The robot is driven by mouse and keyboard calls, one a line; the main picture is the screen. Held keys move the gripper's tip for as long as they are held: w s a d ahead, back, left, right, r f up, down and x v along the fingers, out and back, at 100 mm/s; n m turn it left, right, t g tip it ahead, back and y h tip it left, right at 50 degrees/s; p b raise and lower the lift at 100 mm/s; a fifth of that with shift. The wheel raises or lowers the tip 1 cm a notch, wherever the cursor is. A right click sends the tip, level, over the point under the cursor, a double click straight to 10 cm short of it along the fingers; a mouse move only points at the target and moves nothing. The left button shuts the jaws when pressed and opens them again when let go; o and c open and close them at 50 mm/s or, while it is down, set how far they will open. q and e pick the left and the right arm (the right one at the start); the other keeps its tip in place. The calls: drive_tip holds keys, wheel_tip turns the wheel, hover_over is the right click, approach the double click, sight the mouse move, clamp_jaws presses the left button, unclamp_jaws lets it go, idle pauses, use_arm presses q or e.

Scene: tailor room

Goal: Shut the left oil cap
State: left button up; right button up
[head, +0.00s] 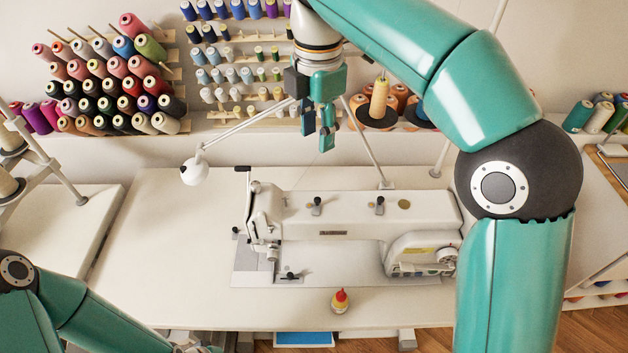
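The white sewing machine (345,222) stands on the table. On its top are two small dark upright caps, the left oil cap (317,205) and a right one (379,205). A round gold disc (404,204) shows beside the right cap, and a smaller gold patch beside the left one. The lid positions are too small to read surely. My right gripper (318,138) points down, above and behind the machine in the picture, near the left cap's column. Its fingers look apart and empty. My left gripper (205,349) is mostly cut off at the bottom edge; its fingers are hidden.
A small bottle with a red tip (340,300) stands in front of the machine. A white lamp (194,171) is at the left behind it. Thread racks (110,85) and spools line the wall. The white table (165,250) is clear left of the machine.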

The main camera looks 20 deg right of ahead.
sight(318, 199)
wheel_tip(318, 199, down, 16)
drive_tip(key=shift+s+f+b, duration=0.15)
drive_tip(key=shift+b, duration=1)
drive_tip(key=shift+c, duration=0.2)
